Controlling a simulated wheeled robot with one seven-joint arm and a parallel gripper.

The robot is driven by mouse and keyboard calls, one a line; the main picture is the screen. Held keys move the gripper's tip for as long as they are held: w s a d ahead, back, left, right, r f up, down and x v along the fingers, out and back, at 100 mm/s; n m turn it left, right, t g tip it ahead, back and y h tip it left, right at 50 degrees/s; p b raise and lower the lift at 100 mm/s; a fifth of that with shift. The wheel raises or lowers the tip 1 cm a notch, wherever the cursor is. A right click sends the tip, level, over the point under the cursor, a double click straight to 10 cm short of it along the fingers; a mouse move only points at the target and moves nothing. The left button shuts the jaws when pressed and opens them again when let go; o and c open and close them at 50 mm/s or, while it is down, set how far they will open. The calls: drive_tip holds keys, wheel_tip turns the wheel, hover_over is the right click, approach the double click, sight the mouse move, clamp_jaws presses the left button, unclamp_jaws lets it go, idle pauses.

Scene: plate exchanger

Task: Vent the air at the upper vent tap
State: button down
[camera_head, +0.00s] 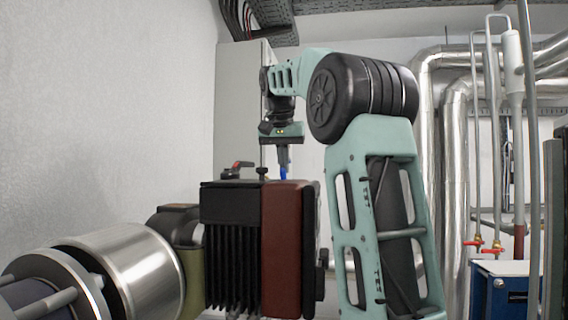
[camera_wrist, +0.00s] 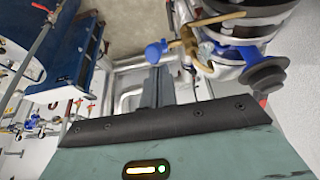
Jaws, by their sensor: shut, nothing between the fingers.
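My gripper (camera_head: 284,172) points down in the head view, behind the top of a dark finned unit. Its fingers are shut with nothing between them. In the wrist view the closed fingers (camera_wrist: 157,85) reach toward a blue knob (camera_wrist: 156,51), beside a tan, brass-like part. The knob looks like a tap handle, but I cannot tell for sure that it is the upper vent tap. A bit of blue (camera_head: 284,175) shows at the fingertips in the head view. I cannot tell whether fingers and knob touch. The tap's body is mostly hidden in the head view.
The finned unit (camera_head: 230,240) with a red-brown side and a steel cylinder (camera_head: 130,270) fill the foreground. A red-handled valve (camera_head: 240,166) sits on top. Silver pipes (camera_head: 455,180) and a blue cabinet (camera_head: 500,293) stand at right. A black round knob (camera_wrist: 265,76) is close by in the wrist view.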

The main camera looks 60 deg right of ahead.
sight(281, 172)
drive_tip(key=shift+f, duration=0.1)
idle(0.3)
drive_tip(key=shift+a+f+b, duration=0.1)
drive_tip(key=shift+a+b, duration=0.05)
drive_tip(key=shift+b, duration=0.4)
drive_tip(key=shift+s+a+h+b, duration=0.1)
drive_tip(key=shift+h+b, duration=0.2)
drive_tip(key=shift+b, duration=0.05)
drive_tip(key=shift+a+f+t+h+b, duration=0.1)
drive_tip(key=shift+a+t+h+b, duration=0.15)
drive_tip(key=shift+b, duration=0.45)
drive_tip(key=shift+s+f, duration=0.1)
drive_tip(key=b, duration=0.2)
drive_tip(key=a+f+h+b, duration=0.1)
drive_tip(key=b, duration=0.1)
drive_tip(key=shift+s+t+h, duration=0.2)
drive_tip(key=shift+t+h, duration=0.05)
drive_tip(key=shift+t, duration=0.1)
drive_tip(key=shift+s+a+f+b, duration=0.25)
drive_tip(key=shift+a+b, duration=0.2)
drive_tip(key=shift+b, duration=0.2)
drive_tip(key=shift+s+a+f+b, duration=0.1)
drive_tip(key=shift+a+f+b, duration=0.15)
drive_tip(key=shift+a+b, duration=0.3)
drive_tip(key=shift+d, duration=0.1)
drive_tip(key=shift+r, duration=0.1)
